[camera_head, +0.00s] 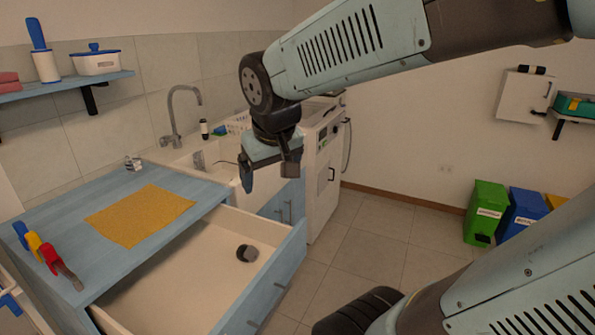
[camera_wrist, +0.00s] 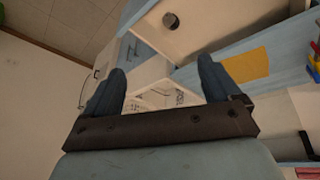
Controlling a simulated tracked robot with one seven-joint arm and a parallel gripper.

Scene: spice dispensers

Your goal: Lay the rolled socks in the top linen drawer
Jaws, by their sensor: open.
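A small dark grey roll with a lighter end, which looks like the rolled socks (camera_head: 247,253), lies on the floor of the open top drawer (camera_head: 190,279), towards its far right end. The roll also shows in the wrist view (camera_wrist: 170,19), near the top. The drawer is pulled out from under the blue counter. My gripper (camera_head: 268,178) hangs above and beyond the drawer's far end, near the sink, apart from the roll. Its two fingers are spread with nothing between them in the wrist view (camera_wrist: 162,66).
A yellow mat (camera_head: 140,215) lies on the counter (camera_head: 80,245), with red, yellow and blue-handled items at its left edge. A tap (camera_head: 180,115) stands by the sink. A wall cabinet (camera_head: 524,95) and coloured bins (camera_head: 487,212) are at the right. The middle floor is clear.

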